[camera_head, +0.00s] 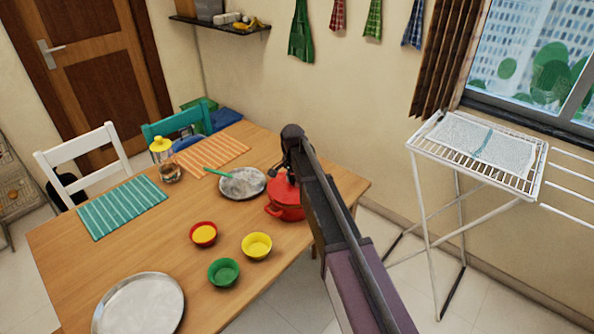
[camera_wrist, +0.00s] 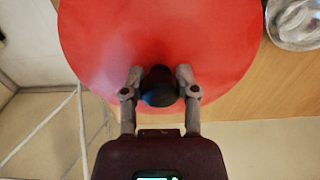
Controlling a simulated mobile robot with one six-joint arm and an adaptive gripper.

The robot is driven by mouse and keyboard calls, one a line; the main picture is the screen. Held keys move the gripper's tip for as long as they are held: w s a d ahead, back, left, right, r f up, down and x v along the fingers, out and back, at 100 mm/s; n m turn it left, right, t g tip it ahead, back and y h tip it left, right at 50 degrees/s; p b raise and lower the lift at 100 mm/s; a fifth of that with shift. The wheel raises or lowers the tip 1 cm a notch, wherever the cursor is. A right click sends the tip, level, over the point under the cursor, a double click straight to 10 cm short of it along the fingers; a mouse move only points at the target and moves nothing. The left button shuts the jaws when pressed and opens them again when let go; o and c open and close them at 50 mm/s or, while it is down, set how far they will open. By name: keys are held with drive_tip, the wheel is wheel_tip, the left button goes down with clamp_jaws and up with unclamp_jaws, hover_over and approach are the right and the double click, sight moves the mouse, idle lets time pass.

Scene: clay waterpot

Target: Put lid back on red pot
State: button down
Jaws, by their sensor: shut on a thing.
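The red pot (camera_head: 287,213) stands on the wooden table near its right edge, with a side handle showing. Its red lid (camera_head: 283,184) is at the top of the pot, below my gripper (camera_head: 286,172). My arm hides part of both. In the wrist view the red lid (camera_wrist: 210,35) fills the upper middle. My gripper (camera_wrist: 159,78) is shut on the lid's dark knob (camera_wrist: 158,92), one finger on each side. I cannot tell whether the lid sits fully on the rim.
A plate with a green-handled utensil (camera_head: 242,182) is close left of the pot. Yellow (camera_head: 257,246), green (camera_head: 224,272) and red (camera_head: 203,234) bowls and a metal tray (camera_head: 140,304) stand nearer. A white drying rack (camera_head: 478,150) stands right of the table.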

sight(292, 177)
drive_tip(key=shift+a+r, duration=0.1)
drive_tip(key=shift+a, duration=0.05)
drive_tip(key=shift+r, duration=0.15)
wheel_tip(292, 177, up, 4)
drive_tip(key=p, duration=0.5)
drive_tip(key=shift+r, duration=0.25)
drive_tip(key=shift+f+b, duration=0.25)
drive_tip(key=shift+b, duration=0.05)
drive_tip(key=shift+f+b, duration=2.95)
drive_tip(key=shift+f, duration=0.05)
drive_tip(key=shift+f, duration=0.15)
idle(0.5)
idle(0.4)
